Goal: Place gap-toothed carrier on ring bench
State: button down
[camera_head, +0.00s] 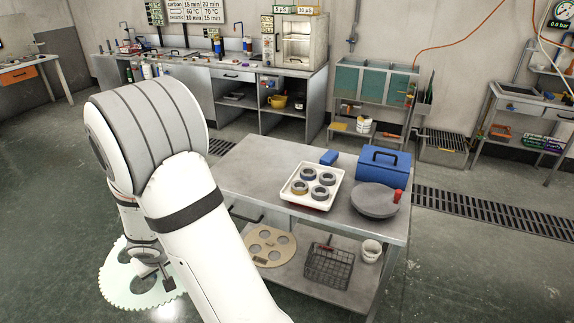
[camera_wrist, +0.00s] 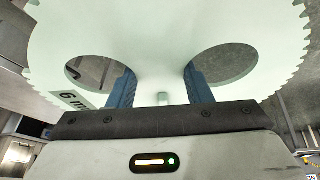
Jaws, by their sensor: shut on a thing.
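The carrier (camera_head: 112,292) is a pale green toothed disc with large round holes. My gripper (camera_wrist: 160,95) is shut on the web between two holes, one blue finger at each side. The carrier (camera_wrist: 160,35) fills the top of the wrist view, with a label reading "6 m…" by the left hole. In the head view it hangs over the floor, left of the bench, partly behind my arm. I cannot make out a gap in its teeth. The likely ring bench (camera_head: 250,173) is a grey table bearing a white tray (camera_head: 293,202) of several rings.
The lower shelf holds a tan holed disc (camera_head: 268,258), a wire basket (camera_head: 328,267) and a cup (camera_head: 371,250).

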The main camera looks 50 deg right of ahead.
aim_at(256, 167)
jog(key=z, duration=0.4)
jog(key=i, duration=1.6)
jog(key=z, duration=0.7)
jog(key=k, duration=0.7)
jog(key=z, duration=0.2)
jog(key=i, duration=0.75)
jog(key=u, duration=0.1)
